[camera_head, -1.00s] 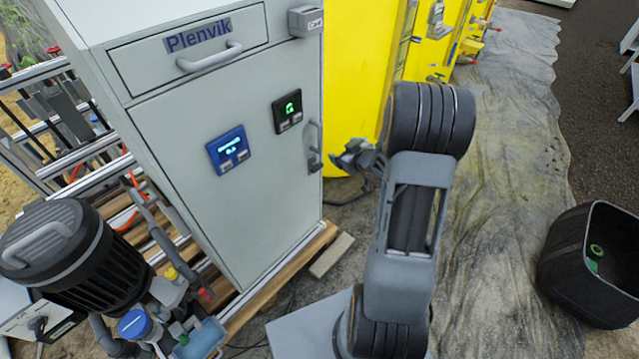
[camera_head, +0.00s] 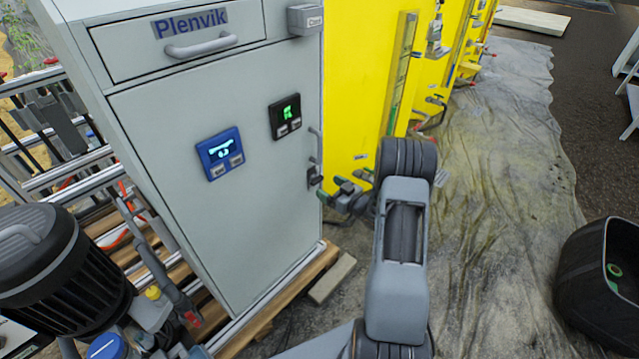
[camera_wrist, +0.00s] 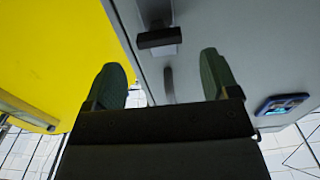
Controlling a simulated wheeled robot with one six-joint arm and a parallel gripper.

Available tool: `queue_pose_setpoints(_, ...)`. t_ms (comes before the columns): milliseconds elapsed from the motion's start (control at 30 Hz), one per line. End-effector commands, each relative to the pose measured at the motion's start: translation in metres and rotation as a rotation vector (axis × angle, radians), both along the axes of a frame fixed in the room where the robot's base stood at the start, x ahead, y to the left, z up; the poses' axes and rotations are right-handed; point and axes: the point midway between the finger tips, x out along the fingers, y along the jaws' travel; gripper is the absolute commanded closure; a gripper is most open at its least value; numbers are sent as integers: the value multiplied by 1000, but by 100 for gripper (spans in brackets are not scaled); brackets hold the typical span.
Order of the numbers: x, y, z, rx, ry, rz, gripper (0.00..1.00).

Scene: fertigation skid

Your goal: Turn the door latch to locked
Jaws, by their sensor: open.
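The grey cabinet door (camera_head: 200,200) is shut. Its small dark latch (camera_head: 313,177) sits at the door's right edge, just below the vertical door handle (camera_head: 316,143). In the wrist view the dark latch (camera_wrist: 160,39) shows ahead of the fingertips, with the handle (camera_wrist: 168,85) in line between the fingers. My gripper (camera_head: 331,189) is open and empty, close to the right of the latch in the head view. In the wrist view my gripper (camera_wrist: 162,80) shows two green-tipped fingers spread apart. I cannot tell whether a finger touches the latch.
Yellow cabinets (camera_head: 355,90) stand just right of the grey one. A blue display (camera_head: 220,152) and a black display (camera_head: 285,116) are on the door. A black pump motor (camera_head: 60,270) is at left, a black bin (camera_head: 600,280) at right. The sheeted floor (camera_head: 490,190) is mostly clear.

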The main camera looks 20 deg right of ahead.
Motion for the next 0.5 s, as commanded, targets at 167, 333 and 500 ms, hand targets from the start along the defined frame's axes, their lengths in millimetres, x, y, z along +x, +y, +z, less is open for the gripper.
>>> queue_pose_setpoints(167, 25, 12, -1, 0, -1, 3, 19)
queue_pose_setpoints(333, 40, 18, -1, 0, 1, 1, 19)
queue_pose_setpoints(500, 46, 21, 0, 0, 0, 0, 19)
